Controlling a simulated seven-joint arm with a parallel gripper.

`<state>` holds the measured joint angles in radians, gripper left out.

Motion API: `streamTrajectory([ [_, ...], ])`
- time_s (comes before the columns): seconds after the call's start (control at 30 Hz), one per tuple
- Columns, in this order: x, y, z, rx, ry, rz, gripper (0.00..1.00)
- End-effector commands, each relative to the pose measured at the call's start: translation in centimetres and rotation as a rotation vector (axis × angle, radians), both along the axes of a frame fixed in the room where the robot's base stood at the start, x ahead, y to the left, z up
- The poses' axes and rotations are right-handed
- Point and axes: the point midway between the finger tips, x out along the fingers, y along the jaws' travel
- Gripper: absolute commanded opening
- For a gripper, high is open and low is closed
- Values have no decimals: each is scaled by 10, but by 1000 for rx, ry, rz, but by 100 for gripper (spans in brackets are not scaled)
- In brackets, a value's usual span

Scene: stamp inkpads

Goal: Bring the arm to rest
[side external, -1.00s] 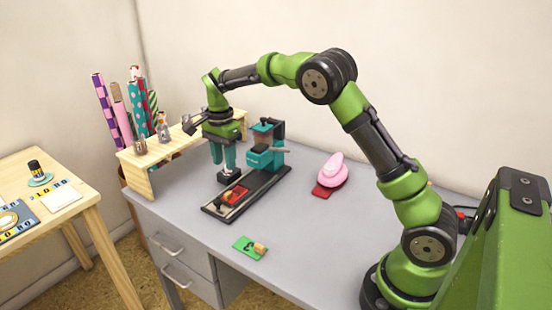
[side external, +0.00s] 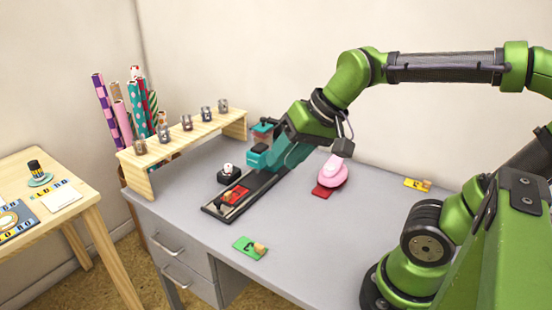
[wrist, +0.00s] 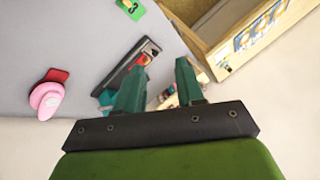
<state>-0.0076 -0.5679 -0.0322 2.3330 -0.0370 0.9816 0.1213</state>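My gripper (side external: 285,158) is raised above the desk, its teal fingers angled down and left, in front of the teal press on the dark rail. In the wrist view my gripper (wrist: 158,78) has its two fingers well apart with nothing held between them. A small black block with a white top (side external: 228,174) stands on the desk beside the dark rail (side external: 260,186). The teal press (side external: 258,158) is partly hidden by my fingers. A red pad with an orange-brown block (side external: 234,196) sits at the near end of the rail.
A pink rounded object (side external: 334,170) stands by a red card (side external: 322,191) right of my gripper. A green card (side external: 248,247) and a yellow card (side external: 412,183) lie on the grey desk (side external: 330,235). A wooden shelf (side external: 180,143) carries several glass jars. The front right desk is clear.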

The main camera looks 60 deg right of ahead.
Motion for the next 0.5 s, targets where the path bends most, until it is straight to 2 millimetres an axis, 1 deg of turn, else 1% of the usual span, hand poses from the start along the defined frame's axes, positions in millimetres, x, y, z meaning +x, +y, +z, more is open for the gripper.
streamTrajectory([
  [0.03,-13,2,-4,-26,-39,37,38],
  [0.1,-23,4,-10,-56,-73,78,38],
  [0.17,-29,5,-14,-74,-92,102,38],
  [0.3,-34,6,-17,-92,-108,122,38],
  [0.5,-34,6,-17,-90,-106,122,38],
])
